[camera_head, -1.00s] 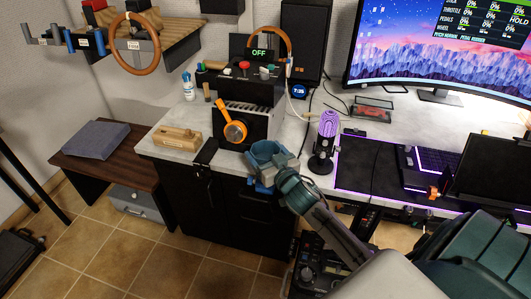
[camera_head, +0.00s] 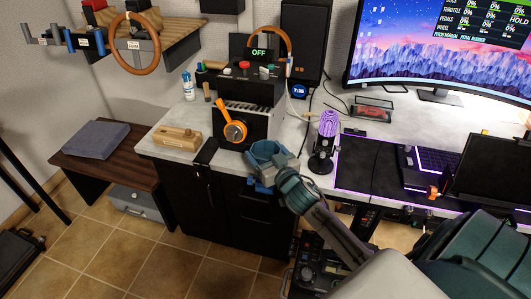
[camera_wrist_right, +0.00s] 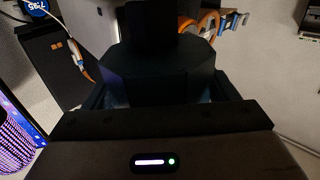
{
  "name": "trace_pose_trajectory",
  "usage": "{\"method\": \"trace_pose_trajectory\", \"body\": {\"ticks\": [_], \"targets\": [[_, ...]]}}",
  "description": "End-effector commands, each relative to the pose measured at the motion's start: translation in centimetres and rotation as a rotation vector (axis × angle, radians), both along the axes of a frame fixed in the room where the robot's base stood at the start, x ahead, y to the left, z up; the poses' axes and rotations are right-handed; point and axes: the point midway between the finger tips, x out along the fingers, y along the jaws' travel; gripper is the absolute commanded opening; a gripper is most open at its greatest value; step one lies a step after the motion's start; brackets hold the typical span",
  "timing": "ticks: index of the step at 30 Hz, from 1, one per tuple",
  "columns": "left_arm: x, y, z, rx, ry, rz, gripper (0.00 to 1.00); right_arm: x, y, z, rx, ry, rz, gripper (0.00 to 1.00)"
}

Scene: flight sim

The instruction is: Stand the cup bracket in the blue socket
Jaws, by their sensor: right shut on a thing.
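A brighter blue part (camera_head: 260,187), which looks like the blue socket, shows just below the bracket at the desk edge. I cannot tell whether the bracket's foot is inside it, because the gripper and bracket cover the joint. In the right wrist view the held bracket (camera_wrist_right: 155,58) is a dark shape that hides what lies below. My left gripper is not in view.
A purple microphone (camera_head: 325,140) stands close to the right of the bracket. A black cabinet (camera_head: 222,205) is below the desk edge.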

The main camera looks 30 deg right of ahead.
Motion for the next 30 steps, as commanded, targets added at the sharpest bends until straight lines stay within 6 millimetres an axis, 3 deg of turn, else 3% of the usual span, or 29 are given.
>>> {"method": "trace_pose_trajectory", "body": {"ticks": [30], "targets": [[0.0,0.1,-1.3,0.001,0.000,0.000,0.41,0.0,0.0,-1.5,0.000,-0.001,0.000,0.53]]}}
